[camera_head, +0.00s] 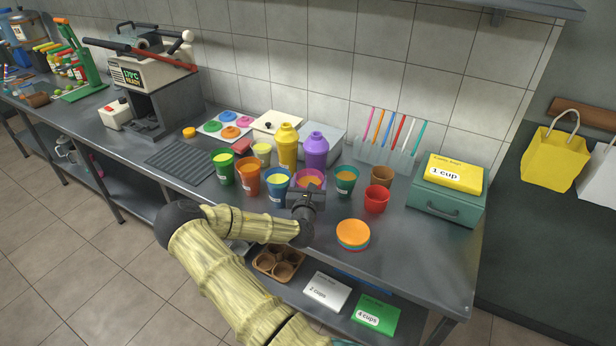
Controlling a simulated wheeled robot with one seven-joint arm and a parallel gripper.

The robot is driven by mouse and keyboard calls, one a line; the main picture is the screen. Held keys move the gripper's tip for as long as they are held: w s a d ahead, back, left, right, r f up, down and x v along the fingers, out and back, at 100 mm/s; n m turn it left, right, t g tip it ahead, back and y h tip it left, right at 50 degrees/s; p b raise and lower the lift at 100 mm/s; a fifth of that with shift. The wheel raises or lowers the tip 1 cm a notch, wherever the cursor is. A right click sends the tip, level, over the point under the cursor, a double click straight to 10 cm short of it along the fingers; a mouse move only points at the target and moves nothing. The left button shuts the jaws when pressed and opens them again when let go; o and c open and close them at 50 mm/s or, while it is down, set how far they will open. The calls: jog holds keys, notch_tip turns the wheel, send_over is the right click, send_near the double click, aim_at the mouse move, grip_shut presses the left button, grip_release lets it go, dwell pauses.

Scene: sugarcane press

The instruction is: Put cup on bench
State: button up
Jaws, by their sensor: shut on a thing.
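My gripper (305,193) is over the middle of the grey metal bench (420,250), shut on a pink-rimmed cup (311,176) with orange contents. The gripper hides the cup's lower front, so I cannot tell whether its base touches the bench. A blue cup (277,186) stands close to its left, with an orange cup (248,180) and a green cup (223,168) further left. A teal cup (345,181), a brown cup (382,176) and a red cup (376,199) stand to its right.
Yellow (287,147) and purple (315,152) shakers stand behind the held cup. A teal box (446,200) with a yellow pack is at right. Bare bench lies at the front right. The press (150,85) is at left.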

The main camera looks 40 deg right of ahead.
jog(key=shift+f, duration=1.8)
jog(key=shift+f, duration=0.15)
jog(key=o, duration=1.2)
jog(key=shift+o, duration=0.2)
